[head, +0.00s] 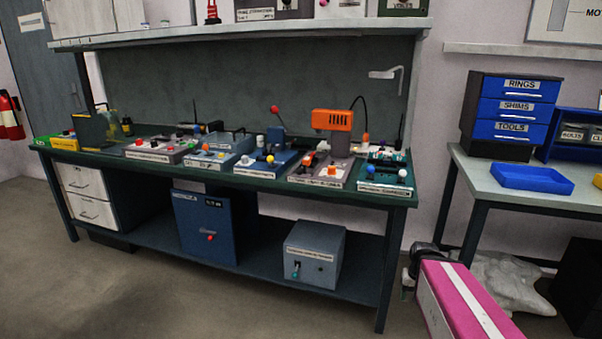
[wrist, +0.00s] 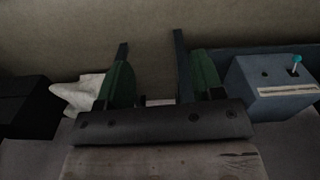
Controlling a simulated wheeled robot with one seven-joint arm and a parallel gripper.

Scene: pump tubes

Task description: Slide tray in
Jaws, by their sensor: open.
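A shallow, empty-looking blue tray (head: 530,178) lies on the pale side table at the right of the head view, in front of a drawer cabinet. It is not identifiable in the wrist view. My gripper (wrist: 151,45) shows in the wrist view with its two dark, green-backed fingers apart and nothing visible held between them. It is low near the floor, away from the table tops. The gripper is hard to make out in the head view. Several labelled devices (head: 235,160) stand on the green workbench; whether one of them has a sliding tray is too small to tell.
A cabinet (head: 517,107) with blue drawers marked RINGS, SHIMS and TOOLS stands behind the blue tray. A grey-blue box (head: 313,254) with a teal knob sits on the bench's lower shelf and shows in the wrist view (wrist: 275,88). A pale crumpled sack (head: 513,283) lies on the floor.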

